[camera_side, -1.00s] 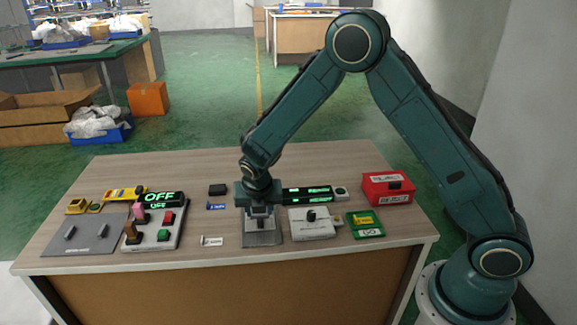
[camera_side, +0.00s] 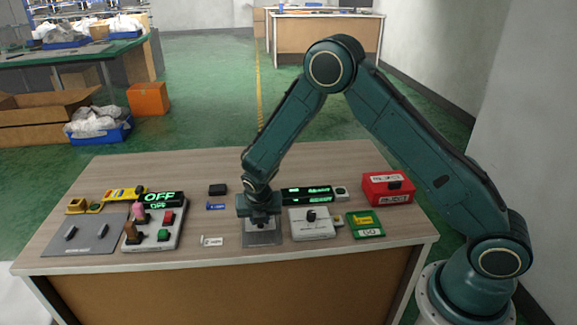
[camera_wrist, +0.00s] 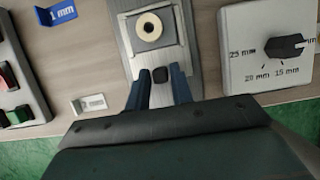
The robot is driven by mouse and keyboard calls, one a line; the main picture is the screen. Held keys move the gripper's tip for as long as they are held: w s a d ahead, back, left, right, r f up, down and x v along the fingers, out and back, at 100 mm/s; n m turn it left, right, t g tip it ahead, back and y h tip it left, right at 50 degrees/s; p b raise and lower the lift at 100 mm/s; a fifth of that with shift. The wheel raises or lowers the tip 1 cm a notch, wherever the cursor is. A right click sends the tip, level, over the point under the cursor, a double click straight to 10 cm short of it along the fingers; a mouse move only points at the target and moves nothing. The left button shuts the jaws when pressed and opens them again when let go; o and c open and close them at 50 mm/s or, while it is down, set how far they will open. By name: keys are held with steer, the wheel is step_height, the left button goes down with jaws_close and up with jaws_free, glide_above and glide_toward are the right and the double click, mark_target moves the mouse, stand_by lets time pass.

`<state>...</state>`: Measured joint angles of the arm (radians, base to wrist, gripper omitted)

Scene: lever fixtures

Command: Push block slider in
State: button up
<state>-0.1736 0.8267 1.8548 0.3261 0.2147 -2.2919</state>
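The block slider (camera_wrist: 155,42) is a grey plate with a light block carrying a pale ring, seen at the top middle of the wrist view. In the side view its grey plate (camera_side: 262,240) stands near the table's front edge, partly hidden under my gripper (camera_side: 260,222).
A white dial box (camera_side: 311,223) stands close on the right, with a green box (camera_side: 365,224) and a red case (camera_side: 388,187) beyond. A button panel (camera_side: 154,233) is to the left. A small white label (camera_side: 212,241) lies between panel and slider.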

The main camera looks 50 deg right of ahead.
jaws_close()
steer(key=shift+w+d, duration=1.5)
steer(key=shift+w, duration=0.05)
steer(key=shift+o, duration=2.1)
jaws_free()
steer(key=shift+s+r, duration=0.1)
steer(key=shift+r, duration=0.05)
steer(key=v, duration=1.3)
steer(key=shift+r, duration=0.25)
